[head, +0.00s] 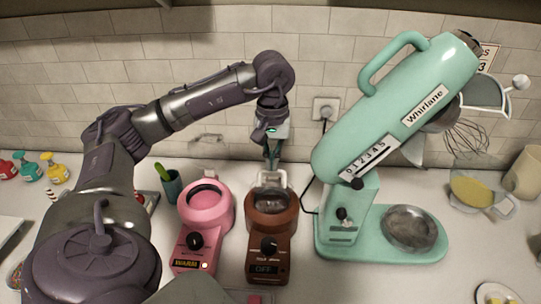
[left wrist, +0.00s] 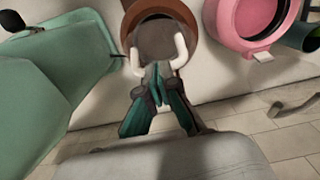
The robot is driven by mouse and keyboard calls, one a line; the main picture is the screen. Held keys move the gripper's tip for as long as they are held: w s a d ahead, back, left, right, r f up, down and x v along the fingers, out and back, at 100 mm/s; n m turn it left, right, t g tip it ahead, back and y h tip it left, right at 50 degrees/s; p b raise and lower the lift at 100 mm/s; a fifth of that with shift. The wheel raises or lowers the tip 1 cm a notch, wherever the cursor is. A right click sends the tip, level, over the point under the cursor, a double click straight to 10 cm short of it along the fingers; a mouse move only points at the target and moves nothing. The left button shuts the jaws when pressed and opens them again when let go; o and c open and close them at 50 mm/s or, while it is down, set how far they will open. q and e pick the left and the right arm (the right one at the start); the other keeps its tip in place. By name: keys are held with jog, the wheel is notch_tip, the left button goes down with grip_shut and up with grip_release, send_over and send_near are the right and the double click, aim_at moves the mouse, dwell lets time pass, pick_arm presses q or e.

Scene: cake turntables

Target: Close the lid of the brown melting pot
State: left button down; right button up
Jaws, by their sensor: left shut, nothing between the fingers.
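The brown melting pot (head: 280,224) stands on the counter in the middle of the head view, its round opening dark and its front label reading OFF. A pale, upright lid part (head: 262,178) rises at its back edge. In the left wrist view the pot's brown rim (left wrist: 186,14) is at the top, with two pale prongs of the lid part (left wrist: 181,51) in front of it. My left gripper (head: 271,167) is shut and empty, pointing down at the back of the pot. Its fingertips (left wrist: 156,84) are between or close to the prongs; contact is unclear. My right gripper is not seen.
A pink melting pot (head: 221,218) stands close at the left, with a teal cup (head: 172,187) beyond it. The mint stand mixer (head: 338,150) rises close at the right. The tiled wall (head: 225,75) and an outlet (head: 326,109) are behind.

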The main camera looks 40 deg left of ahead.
aim_at(271, 186)
pick_arm(q)
jog(key=shift+f+b, duration=0.6)
jog(key=shift+f, duration=0.2)
jog(key=shift+s+d+f+b, duration=0.35)
jog(key=shift+s+f+b, duration=0.1)
jog(key=shift+f+b, duration=0.15)
jog(key=shift+s+r, duration=0.1)
jog(key=shift+d, duration=0.1)
jog(key=shift+s+d+f+b, duration=0.3)
jog(key=shift+s+f+b, duration=0.05)
jog(key=shift+f+b, duration=0.3)
jog(key=shift+f, duration=0.1)
